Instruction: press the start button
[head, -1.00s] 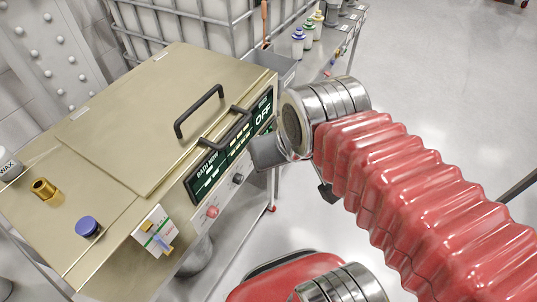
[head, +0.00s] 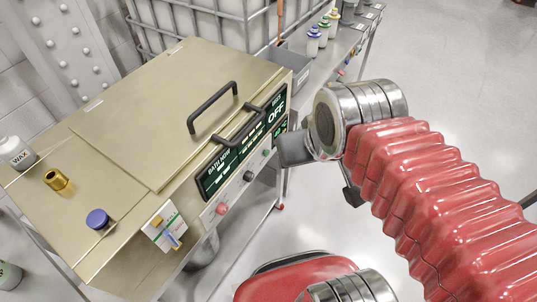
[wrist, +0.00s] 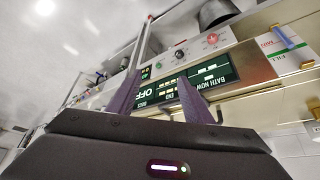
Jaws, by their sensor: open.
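A metal bath cabinet fills the left of the head view. Its sloped front panel has a green button (head: 266,153), a black knob (head: 248,176) and a red button (head: 221,208) in a row below a dark display (head: 236,155). I cannot read which button is labelled start. In the wrist view the green button (wrist: 158,65) is small, beyond the fingers, with the black knob (wrist: 179,54) and red button (wrist: 212,38) to its right. My gripper (wrist: 160,82) is open and empty, facing the panel and apart from it.
Bottles (head: 313,42) stand on the rear bench. Floor right of the cabinet is clear.

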